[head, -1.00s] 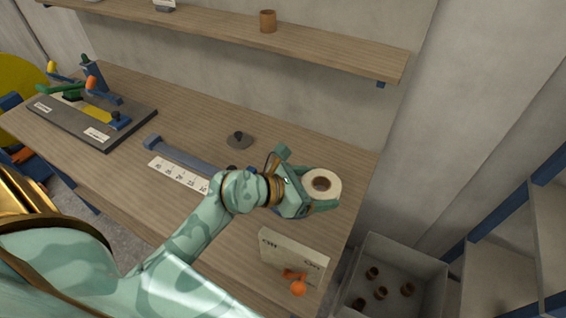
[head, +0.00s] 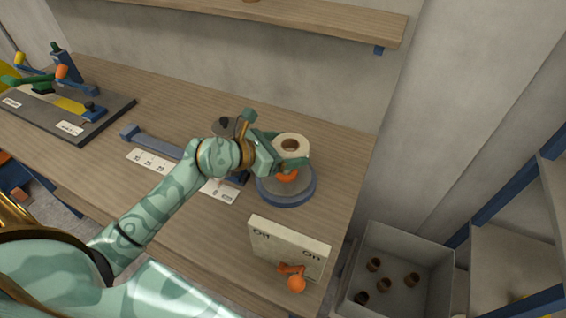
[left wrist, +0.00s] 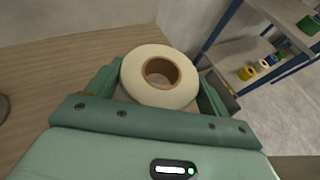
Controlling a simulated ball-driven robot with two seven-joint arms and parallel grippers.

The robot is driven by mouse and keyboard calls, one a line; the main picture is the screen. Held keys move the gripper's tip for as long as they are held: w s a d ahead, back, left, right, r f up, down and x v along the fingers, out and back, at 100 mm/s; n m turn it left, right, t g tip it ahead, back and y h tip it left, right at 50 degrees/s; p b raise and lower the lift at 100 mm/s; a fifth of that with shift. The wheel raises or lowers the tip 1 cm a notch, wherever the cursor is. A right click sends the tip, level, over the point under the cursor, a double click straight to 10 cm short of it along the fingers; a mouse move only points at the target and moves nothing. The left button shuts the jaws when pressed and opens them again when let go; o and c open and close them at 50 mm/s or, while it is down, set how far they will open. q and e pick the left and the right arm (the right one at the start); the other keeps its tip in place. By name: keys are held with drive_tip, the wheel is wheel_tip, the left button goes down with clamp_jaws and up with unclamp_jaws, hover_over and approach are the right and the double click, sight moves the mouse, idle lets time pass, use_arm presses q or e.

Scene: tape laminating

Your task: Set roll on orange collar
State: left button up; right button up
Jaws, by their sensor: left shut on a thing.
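A white tape roll (head: 294,142) with a brown core is held in my left gripper (head: 280,153), shut around its sides; the roll also shows in the left wrist view (left wrist: 160,78) between the two green fingers. The orange collar (head: 288,176) is partly visible on a round grey disc with a blue rim (head: 287,195). In the head view the roll appears just above and behind the collar, apart from it as far as I can see. The gripper hides part of the collar and disc. My right gripper is not in view.
A white box (head: 289,245) with an orange knob (head: 296,284) stands in front of the disc. A scale strip (head: 150,161) lies to the left. A grey bin (head: 390,240) with several brown cores is at right. A dark fixture (head: 80,112) sits far left.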

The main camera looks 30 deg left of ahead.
use_arm(q)
drive_tip(key=shift+w+a+f, duration=0.25)
drive_tip(key=shift+a+f, duration=0.15)
drive_tip(key=shift+f, duration=0.25)
drive_tip(key=f+b, duration=0.2)
drive_tip(key=f, duration=0.1)
drive_tip(key=shift+w+a+f, duration=0.15)
drive_tip(key=shift+a+f, duration=0.15)
drive_tip(key=shift+a, duration=0.05)
drive_tip(key=shift+f, duration=0.65)
drive_tip(key=o, duration=1)
drive_tip(key=shift+c, duration=0.2)
drive_tip(key=shift+r, duration=0.8)
drive_tip(key=p+v, duration=0.1)
drive_tip(key=v, duration=1.1)
drive_tip(key=shift+f+p, duration=0.2)
drive_tip(key=shift+p, duration=0.1)
